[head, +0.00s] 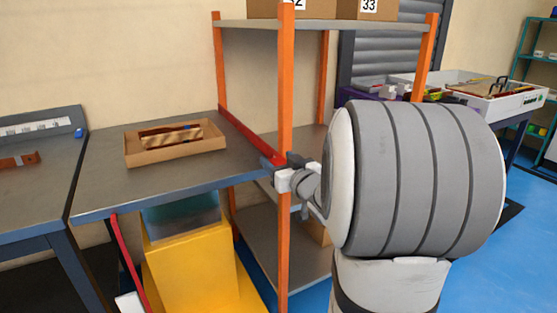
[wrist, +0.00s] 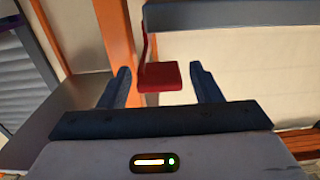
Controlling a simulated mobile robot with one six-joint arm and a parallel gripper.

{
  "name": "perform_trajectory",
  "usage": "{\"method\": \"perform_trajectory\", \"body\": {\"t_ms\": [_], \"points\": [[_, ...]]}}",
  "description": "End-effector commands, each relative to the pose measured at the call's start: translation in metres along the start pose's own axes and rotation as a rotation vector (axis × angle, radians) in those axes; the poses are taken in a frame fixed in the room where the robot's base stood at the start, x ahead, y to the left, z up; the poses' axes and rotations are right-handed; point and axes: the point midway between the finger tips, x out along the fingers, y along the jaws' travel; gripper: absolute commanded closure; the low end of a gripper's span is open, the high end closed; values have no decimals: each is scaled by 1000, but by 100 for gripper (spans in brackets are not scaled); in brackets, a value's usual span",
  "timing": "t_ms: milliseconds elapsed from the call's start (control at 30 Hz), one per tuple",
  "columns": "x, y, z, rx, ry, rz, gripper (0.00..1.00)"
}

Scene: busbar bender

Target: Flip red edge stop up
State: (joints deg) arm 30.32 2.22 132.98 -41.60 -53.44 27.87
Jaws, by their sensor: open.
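A long red bar (head: 248,137) runs along the right edge of the grey work table (head: 105,190). Its near end is by the table's front right corner, next to my gripper (head: 277,168). In the wrist view a red block with a thin red strip (wrist: 158,77) shows between the fingers of my gripper (wrist: 164,86). The fingers are open, with a gap on each side of the block. A second red bar (head: 127,258) hangs down below the table's front left edge, with a white piece (head: 130,302) at its lower end.
An orange-post shelf rack (head: 285,230) stands right beside my gripper; a post also shows in the wrist view (wrist: 115,35). A cardboard tray (head: 135,155) with bars lies on the table. A yellow stand (head: 190,265) is below. The tabletop around the tray is clear.

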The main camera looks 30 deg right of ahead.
Motion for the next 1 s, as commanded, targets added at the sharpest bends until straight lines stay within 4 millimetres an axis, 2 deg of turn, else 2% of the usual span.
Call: {"method": "perform_trajectory", "body": {"t_ms": [300, 400, 567, 1000], "points": [[-53, 1, -3, 0, 2, 3, 42], [-65, 1, -3, -1, 2, 2, 42], [-72, 0, -1, 0, 2, 1, 42], [-72, 0, -1, 0, 2, 0, 42]]}}
